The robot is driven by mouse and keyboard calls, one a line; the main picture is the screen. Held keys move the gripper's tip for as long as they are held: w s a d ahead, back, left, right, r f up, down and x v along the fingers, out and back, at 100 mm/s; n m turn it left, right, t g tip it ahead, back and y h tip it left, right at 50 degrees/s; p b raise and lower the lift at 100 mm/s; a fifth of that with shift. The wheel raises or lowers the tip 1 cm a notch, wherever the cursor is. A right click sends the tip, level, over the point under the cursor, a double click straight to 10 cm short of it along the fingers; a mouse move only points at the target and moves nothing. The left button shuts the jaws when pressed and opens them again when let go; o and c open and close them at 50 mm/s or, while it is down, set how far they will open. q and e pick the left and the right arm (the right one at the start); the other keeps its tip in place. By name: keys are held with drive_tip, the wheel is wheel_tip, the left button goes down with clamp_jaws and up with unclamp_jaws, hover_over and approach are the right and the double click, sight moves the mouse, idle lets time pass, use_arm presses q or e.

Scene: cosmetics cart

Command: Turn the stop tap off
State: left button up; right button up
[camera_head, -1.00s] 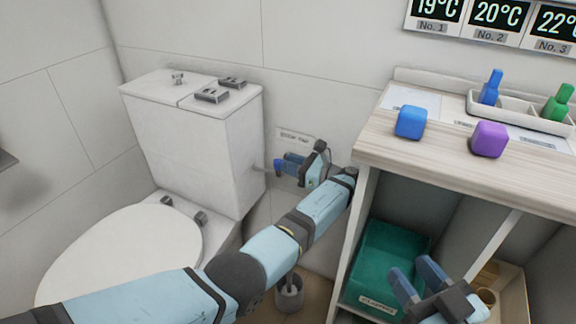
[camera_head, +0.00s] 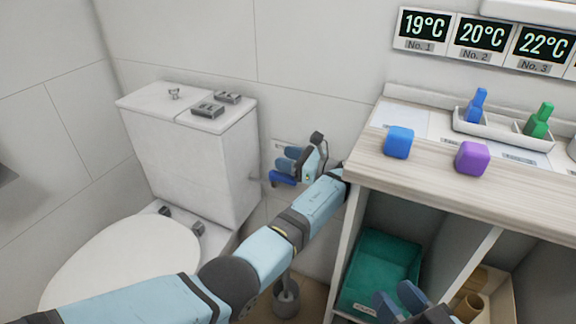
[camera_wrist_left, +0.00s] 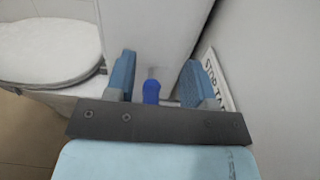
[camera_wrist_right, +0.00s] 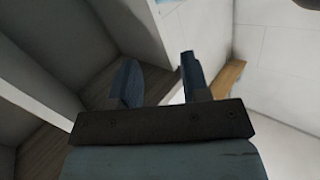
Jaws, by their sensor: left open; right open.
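The stop tap is at the wall beside the toilet tank. Its blue handle (camera_head: 281,178) shows just below my left gripper (camera_head: 285,163); in the left wrist view the handle (camera_wrist_left: 151,91) sits between the two open fingers (camera_wrist_left: 157,75), with a gap on each side. A short pale pipe joins it. The STOP TAP sign (camera_wrist_left: 216,78) is on the wall to the right. My right gripper (camera_head: 396,297) is open and empty in front of the cart's lower shelf, partly cut off by the frame; it also shows in the right wrist view (camera_wrist_right: 156,75).
The toilet tank (camera_head: 190,150) stands left of the tap, close to my left gripper. The cart's wooden top (camera_head: 450,185) stands to the right, near my left wrist, with blue and purple blocks on it. A green bin (camera_head: 375,270) is on its lower shelf.

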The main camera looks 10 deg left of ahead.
use_arm(q)
wheel_tip(320, 180, up, 3)
drive_tip(key=shift+r+p, duration=0.2)
drive_tip(key=shift+p, duration=0.35)
wheel_tip(320, 180, up, 10)
drive_tip(key=p, duration=0.4)
hover_over(288, 176)
drive_tip(key=shift+s, duration=0.1)
use_arm(e)
wheel_tip(288, 176, up, 8)
drive_tip(key=m+t, duration=0.1)
drive_tip(key=t, duration=0.2)
drive_tip(key=shift+s+d, duration=0.2)
drive_tip(key=shift+s, duration=0.05)
drive_tip(key=shift+s, duration=0.1)
